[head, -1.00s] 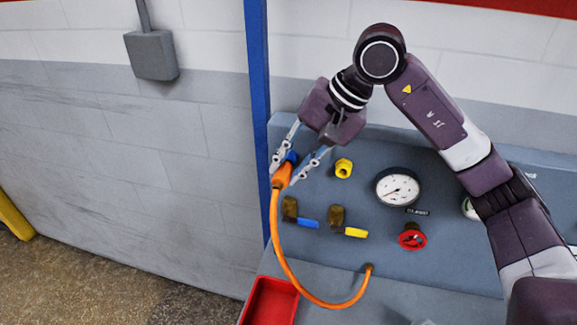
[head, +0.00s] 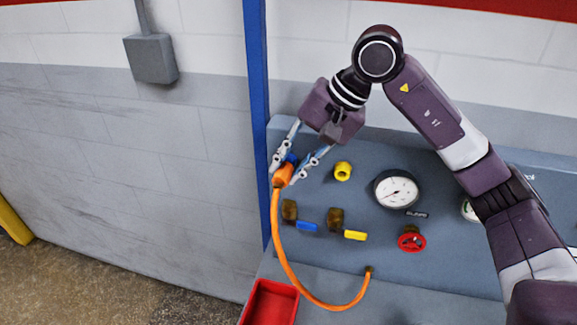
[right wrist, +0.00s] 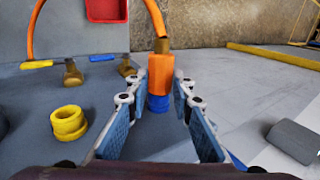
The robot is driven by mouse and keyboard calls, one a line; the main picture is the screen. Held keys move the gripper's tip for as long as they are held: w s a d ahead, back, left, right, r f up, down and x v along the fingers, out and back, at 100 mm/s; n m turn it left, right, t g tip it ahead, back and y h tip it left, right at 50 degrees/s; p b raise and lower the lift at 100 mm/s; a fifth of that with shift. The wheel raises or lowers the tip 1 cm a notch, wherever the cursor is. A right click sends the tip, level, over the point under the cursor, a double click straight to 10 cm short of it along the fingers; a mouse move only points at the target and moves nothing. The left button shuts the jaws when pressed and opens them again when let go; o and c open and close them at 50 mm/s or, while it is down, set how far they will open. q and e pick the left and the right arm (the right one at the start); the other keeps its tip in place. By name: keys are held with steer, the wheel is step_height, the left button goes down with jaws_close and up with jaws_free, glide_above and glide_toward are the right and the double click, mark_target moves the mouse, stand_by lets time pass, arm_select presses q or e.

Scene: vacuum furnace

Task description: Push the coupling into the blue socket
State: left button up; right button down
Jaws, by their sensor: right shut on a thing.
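The orange coupling (head: 284,174) sits at the end of an orange hose, at the left side of the grey panel. The blue socket (head: 292,158) shows just behind it, partly hidden by the fingers. My right gripper (head: 286,172) is shut on the coupling, one finger on each side. In the right wrist view the coupling (right wrist: 160,74) stands between the fingertips (right wrist: 159,82), in line with the blue socket (right wrist: 158,103). The two appear to touch; how deep the coupling sits, I cannot tell. My left gripper is not in view.
A yellow socket (head: 343,171) is right of the blue one. Below are valves with a blue handle (head: 308,225) and a yellow handle (head: 356,235). A gauge (head: 396,189) and red knob (head: 411,239) are further right. A red bin (head: 270,303) stands below; a blue post (head: 257,110) is close left.

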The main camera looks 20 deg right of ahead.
steer(key=shift+w+r, duration=0.1)
steer(key=c, duration=2.2)
jaws_free()
steer(key=o, duration=0.6)
steer(key=shift+d, duration=0.15)
steer(key=v, duration=1.1)
steer(key=shift+d+r, duration=0.2)
steer(key=shift+r, duration=0.15)
steer(key=shift+f, duration=0.1)
